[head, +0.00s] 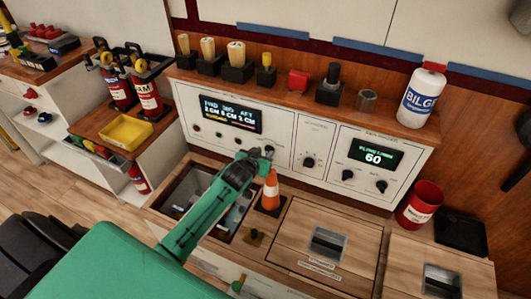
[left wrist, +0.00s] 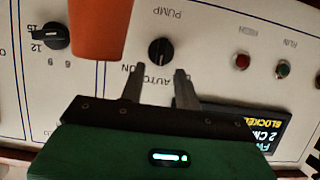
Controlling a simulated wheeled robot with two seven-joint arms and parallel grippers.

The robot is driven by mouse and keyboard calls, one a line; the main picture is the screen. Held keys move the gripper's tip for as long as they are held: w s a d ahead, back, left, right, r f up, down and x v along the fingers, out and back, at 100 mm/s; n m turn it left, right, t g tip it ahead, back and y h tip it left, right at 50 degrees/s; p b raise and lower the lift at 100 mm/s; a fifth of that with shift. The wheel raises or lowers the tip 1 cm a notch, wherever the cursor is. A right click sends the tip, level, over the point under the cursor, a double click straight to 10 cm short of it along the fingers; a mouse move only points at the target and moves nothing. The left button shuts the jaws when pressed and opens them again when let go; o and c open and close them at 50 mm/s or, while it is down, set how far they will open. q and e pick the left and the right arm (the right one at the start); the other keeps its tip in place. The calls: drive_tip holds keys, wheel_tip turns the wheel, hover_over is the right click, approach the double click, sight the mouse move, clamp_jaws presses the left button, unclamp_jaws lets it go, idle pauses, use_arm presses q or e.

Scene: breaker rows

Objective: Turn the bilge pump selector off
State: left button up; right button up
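The pump selector is a black knob (left wrist: 160,51) on the white panel (left wrist: 205,35). In the left wrist view it appears upside down under the word PUMP, with AUTO and ON lettering by the fingers. Which position it points to is not clear to me. My left gripper (left wrist: 158,88) is open and empty; its two fingers point at the knob with a gap between them. The knob sits just beyond the tips, apart from them. In the head view my left gripper (head: 258,158) reaches the panel and mostly hides the knob. My right gripper is not in view.
An orange cone (head: 271,191) stands close beside my left gripper. The panel also has a level display (head: 230,114), another knob (head: 308,162), and red (left wrist: 242,62) and green (left wrist: 283,68) indicators. An open compartment (head: 180,192) lies under my arm.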

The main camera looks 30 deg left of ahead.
sight(268, 151)
use_arm(q)
drive_tip(key=shift+x, duration=1)
drive_tip(key=shift+w, duration=0.25)
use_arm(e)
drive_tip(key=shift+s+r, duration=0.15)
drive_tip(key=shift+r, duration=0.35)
use_arm(q)
drive_tip(key=shift+c, duration=0.4)
clamp_jaws()
